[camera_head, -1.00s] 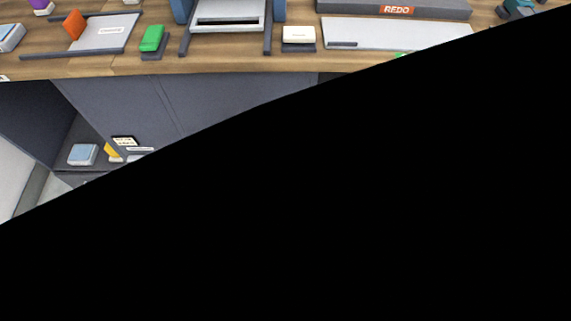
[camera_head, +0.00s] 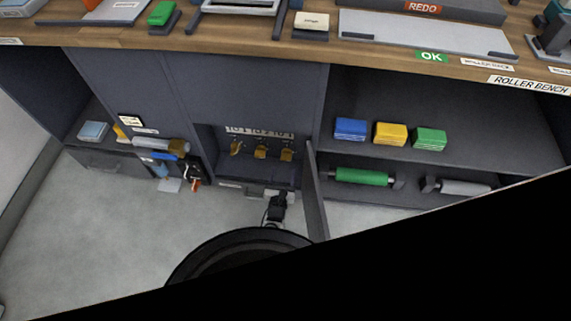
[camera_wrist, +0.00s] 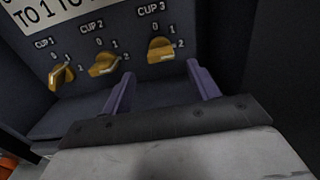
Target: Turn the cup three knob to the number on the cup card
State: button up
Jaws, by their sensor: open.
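The brown cup three knob (camera_wrist: 160,50) is at the right of a row of three under the label CUP 3, with 0, 1 and 2 around it. Its pointer direction is hard to tell. The cup two knob (camera_wrist: 104,64) and cup one knob (camera_wrist: 61,76) are to its left. My gripper (camera_wrist: 160,73) is open and empty, its purple fingers below and to either side of the cup three knob, not visibly touching it. In the head view the cup three knob (camera_head: 286,155) is small inside an open compartment. I cannot identify the cup card for certain.
A white sign (camera_wrist: 52,10) above the knobs is cut off. An open door (camera_head: 316,195) stands to the right of the compartment. Coloured blocks and rollers fill the right shelves. Black hides the lower right of the head view.

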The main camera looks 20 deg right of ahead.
jog(key=b+x, duration=0.1)
jog(key=x, duration=0.1)
jog(key=b+x, duration=0.1)
jog(key=x, duration=0.2)
jog(key=shift+f, duration=0.2)
jog(key=shift+w+d+r+b, duration=0.1)
jog(key=shift+w+d+b, duration=0.1)
jog(key=shift+w, duration=0.15)
jog(key=shift+w+d+r+b, duration=0.1)
jog(key=shift+w+d+b, duration=0.1)
jog(key=shift+w, duration=0.15)
jog(key=shift+a, duration=0.1)
jog(key=c, duration=1)
